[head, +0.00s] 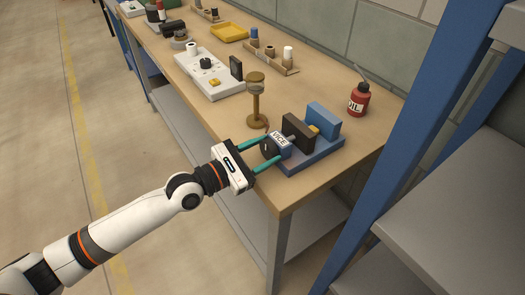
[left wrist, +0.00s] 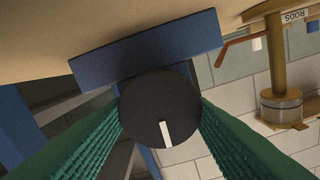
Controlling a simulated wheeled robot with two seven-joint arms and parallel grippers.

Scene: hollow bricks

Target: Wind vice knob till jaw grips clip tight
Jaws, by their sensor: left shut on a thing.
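The vice has a blue base (head: 318,154), a blue fixed jaw (head: 323,119) and a dark brown moving jaw (head: 298,131). The yellow clip (head: 314,130) shows between the two jaws; whether any gap is left beside it is too small to tell. The round black knob (head: 267,149) is at the near end, by the "VICE" label. My left gripper (head: 269,149) is shut on the knob with its teal fingers on either side. In the left wrist view the knob (left wrist: 150,105) faces me, its white mark pointing down and slightly right. My right gripper is not in view.
A brown stand (head: 256,105) is close behind the gripper. A red oil can (head: 358,100) stands right of the vice. A blue post (head: 427,120) rises at right.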

